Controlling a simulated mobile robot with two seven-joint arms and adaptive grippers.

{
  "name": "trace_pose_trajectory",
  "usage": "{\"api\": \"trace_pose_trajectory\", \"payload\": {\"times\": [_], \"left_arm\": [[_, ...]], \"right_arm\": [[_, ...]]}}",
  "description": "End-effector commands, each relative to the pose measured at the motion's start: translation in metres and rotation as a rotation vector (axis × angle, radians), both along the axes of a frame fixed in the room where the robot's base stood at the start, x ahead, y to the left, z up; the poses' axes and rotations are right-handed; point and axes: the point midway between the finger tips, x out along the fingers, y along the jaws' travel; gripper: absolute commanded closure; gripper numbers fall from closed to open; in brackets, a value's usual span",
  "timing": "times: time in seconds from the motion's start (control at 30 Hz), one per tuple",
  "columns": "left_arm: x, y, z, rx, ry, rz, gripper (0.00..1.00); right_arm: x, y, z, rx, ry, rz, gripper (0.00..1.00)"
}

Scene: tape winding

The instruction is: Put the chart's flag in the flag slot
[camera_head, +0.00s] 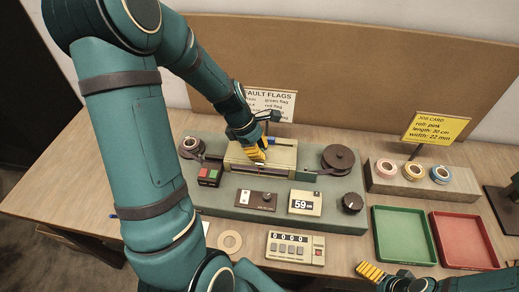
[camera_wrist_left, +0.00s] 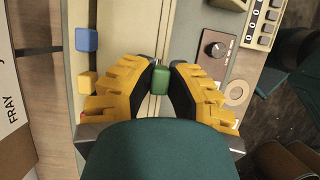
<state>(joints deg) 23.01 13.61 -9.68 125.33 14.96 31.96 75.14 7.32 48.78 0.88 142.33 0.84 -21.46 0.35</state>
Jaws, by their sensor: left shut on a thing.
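My left gripper (camera_head: 252,152) is over the beige block (camera_head: 283,158) in the middle of the machine. In the left wrist view its yellow fingers (camera_wrist_left: 160,82) are shut on a small green flag (camera_wrist_left: 160,78). The flag is above a narrow groove in the beige block; whether it touches the groove is hidden. The white fault flags chart (camera_head: 270,103) stands behind the machine, partly covered by my arm. A blue flag (camera_wrist_left: 86,39) and a yellow flag (camera_wrist_left: 87,80) sit beside the machine's back edge. My right gripper (camera_head: 371,272) is at the bottom, seen side-on.
Tape rolls stand on a holder (camera_head: 408,182) to the right. Green tray (camera_head: 403,235) and red tray (camera_head: 464,240) are empty. A yellow job card (camera_head: 436,127) stands behind.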

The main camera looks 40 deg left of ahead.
Motion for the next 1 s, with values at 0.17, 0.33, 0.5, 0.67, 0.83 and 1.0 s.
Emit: {"api": "trace_pose_trajectory", "payload": {"times": [0.17, 0.33, 0.5, 0.67, 0.83, 1.0], "left_arm": [[0.0002, 0.0001, 0.0000, 0.000, -0.001, 0.000, 0.96], [0.0002, 0.0001, 0.0001, 0.000, 0.000, 0.000, 0.96], [0.0001, 0.0000, 0.0001, 0.000, 0.000, 0.001, 0.96], [0.0000, -0.0002, 0.0005, -0.001, 0.001, 0.001, 0.96], [0.0000, -0.0002, -0.0002, -0.001, 0.001, 0.001, 0.96], [0.0001, -0.0002, -0.0003, 0.000, 0.000, 0.001, 0.96]], "right_arm": [[-0.0003, 0.0001, -0.0002, 0.000, 0.001, 0.001, 0.07], [-0.0003, 0.0002, -0.0001, 0.000, 0.001, 0.001, 0.07], [-0.0002, 0.0003, 0.0005, 0.000, 0.001, 0.001, 0.07], [-0.0002, 0.0003, 0.0037, 0.000, 0.000, 0.001, 0.07], [-0.0002, 0.0002, 0.0040, 0.000, 0.000, 0.001, 0.07], [-0.0001, 0.0002, 0.0038, 0.000, 0.000, 0.001, 0.07]]}}
